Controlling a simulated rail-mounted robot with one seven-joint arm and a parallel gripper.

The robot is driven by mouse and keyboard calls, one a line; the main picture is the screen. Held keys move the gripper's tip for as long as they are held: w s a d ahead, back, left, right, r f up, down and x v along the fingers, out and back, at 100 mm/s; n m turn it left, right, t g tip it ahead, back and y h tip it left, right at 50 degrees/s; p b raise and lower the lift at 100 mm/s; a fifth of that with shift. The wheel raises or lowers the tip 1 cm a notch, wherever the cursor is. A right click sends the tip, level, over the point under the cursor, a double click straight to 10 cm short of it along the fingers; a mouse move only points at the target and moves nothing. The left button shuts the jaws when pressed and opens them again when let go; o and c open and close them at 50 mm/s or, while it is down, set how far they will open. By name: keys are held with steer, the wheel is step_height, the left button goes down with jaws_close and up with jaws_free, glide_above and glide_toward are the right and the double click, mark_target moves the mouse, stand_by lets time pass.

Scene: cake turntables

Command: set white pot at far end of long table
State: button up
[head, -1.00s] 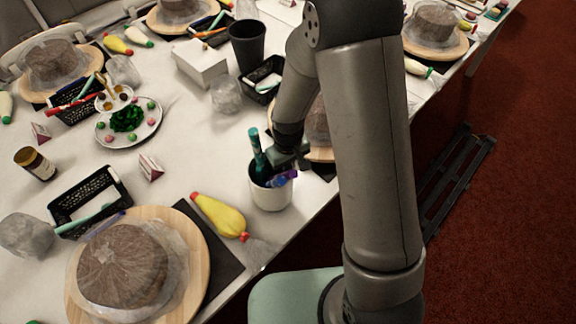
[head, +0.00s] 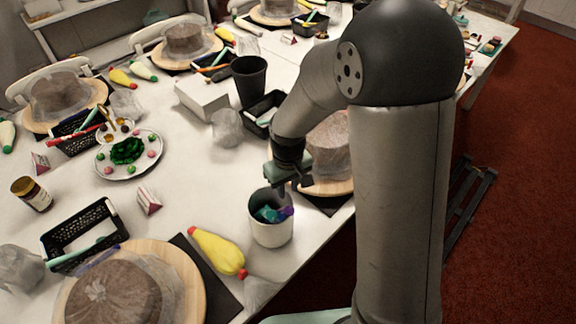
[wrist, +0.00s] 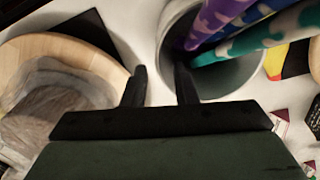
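The white pot (head: 271,232) stands upright near the table's right edge, with purple and teal patterned items (wrist: 240,30) leaning inside. It also shows in the wrist view (wrist: 172,25), at top right. My gripper (head: 292,188) is just above the pot's rim, pointing down. In the wrist view my gripper (wrist: 161,78) has its fingers apart with nothing clasped. One finger is over or inside the pot's near rim and the other outside; I cannot tell whether either touches. The long table (head: 190,160) runs away toward the upper right.
A wrapped cake on a wooden turntable (head: 325,188) stands just behind the pot. A yellow piping bag (head: 217,250) lies front left. A black cup (head: 250,82), white box (head: 202,95) and black baskets (head: 75,245) crowd the table.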

step_height(320, 180, up, 10)
steer(key=b, duration=0.1)
steer(key=s+d+r+m, duration=0.2)
steer(key=s+d+m, duration=0.1)
steer(key=s+d, duration=0.4)
steer(key=s, duration=0.3)
steer(key=shift+d+r, duration=0.25)
steer(key=shift+r, duration=0.1)
steer(key=s+d, duration=0.1)
steer(key=s, duration=0.1)
steer(key=s+d+m, duration=0.1)
steer(key=s, duration=0.2)
steer(key=s+d+f+m, duration=0.1)
steer(key=s, duration=0.1)
steer(key=shift+s+t, duration=0.3)
steer(key=shift+s, duration=0.1)
steer(key=shift+c, duration=1)
